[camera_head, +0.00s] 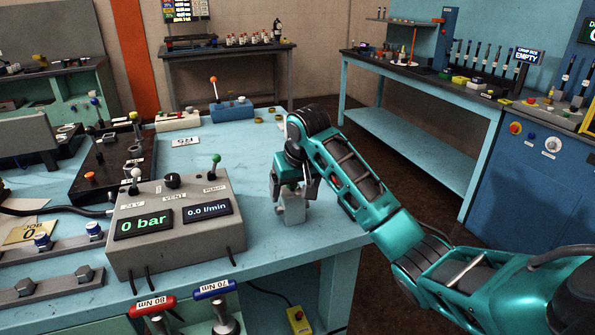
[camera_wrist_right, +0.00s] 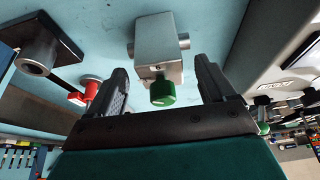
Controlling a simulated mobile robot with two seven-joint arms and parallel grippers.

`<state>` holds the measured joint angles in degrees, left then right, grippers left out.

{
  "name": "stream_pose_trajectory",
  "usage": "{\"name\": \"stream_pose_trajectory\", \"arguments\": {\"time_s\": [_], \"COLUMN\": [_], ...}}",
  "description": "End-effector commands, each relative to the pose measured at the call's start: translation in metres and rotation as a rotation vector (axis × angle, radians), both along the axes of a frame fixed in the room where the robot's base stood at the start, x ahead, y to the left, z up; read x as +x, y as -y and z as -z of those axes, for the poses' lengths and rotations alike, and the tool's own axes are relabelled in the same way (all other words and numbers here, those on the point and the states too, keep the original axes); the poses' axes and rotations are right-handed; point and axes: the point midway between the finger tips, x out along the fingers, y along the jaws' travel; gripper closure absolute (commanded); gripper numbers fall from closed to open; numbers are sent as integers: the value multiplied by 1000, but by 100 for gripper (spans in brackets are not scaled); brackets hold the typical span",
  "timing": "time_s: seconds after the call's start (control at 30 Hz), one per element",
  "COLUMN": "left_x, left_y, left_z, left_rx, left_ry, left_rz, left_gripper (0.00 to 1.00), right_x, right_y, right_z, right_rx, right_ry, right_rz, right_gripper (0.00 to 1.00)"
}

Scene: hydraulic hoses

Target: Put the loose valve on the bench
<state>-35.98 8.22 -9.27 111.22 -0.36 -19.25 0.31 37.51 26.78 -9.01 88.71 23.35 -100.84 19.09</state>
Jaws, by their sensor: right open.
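The valve, a grey metal block with side ports and a green knob, stands upright on the light blue bench (camera_head: 265,238) near its right end. Its grey body (camera_head: 292,211) shows below my right gripper (camera_head: 294,190) in the head view. In the right wrist view the valve (camera_wrist_right: 156,43) lies ahead of and between the two spread fingers of my right gripper (camera_wrist_right: 160,78), with its green knob nearest. There are visible gaps on both sides, so the gripper is open and empty. My left gripper is not in view.
A grey control box (camera_head: 175,225) reading 0 bar stands left of the valve. A black manifold plate (camera_head: 115,160) and a blue box with an orange-tipped lever (camera_head: 232,109) are farther back. The blue bench around the valve is mostly clear; its edge is close on the right.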

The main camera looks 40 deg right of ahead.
Motion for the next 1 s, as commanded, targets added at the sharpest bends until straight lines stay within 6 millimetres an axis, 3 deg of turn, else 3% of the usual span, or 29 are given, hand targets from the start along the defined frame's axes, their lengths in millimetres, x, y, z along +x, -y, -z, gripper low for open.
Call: {"name": "stream_pose_trajectory", "arguments": {"time_s": [0.2, 0.4, 0.6, 1.0], "left_x": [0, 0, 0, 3], "left_y": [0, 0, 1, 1], "left_z": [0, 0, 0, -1], "left_rx": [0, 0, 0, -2], "left_ry": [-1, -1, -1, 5], "left_rz": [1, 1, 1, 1], "left_gripper": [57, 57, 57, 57], "right_x": [-17, -29, -34, -34], "right_y": [-5, -6, -8, -8], "right_z": [-47, -75, -84, -84], "right_rx": [-1, -2, 0, 1], "right_ry": [6, 4, 0, 0], "right_rz": [0, 0, 0, 0], "right_gripper": [17, 17, 17, 17]}}
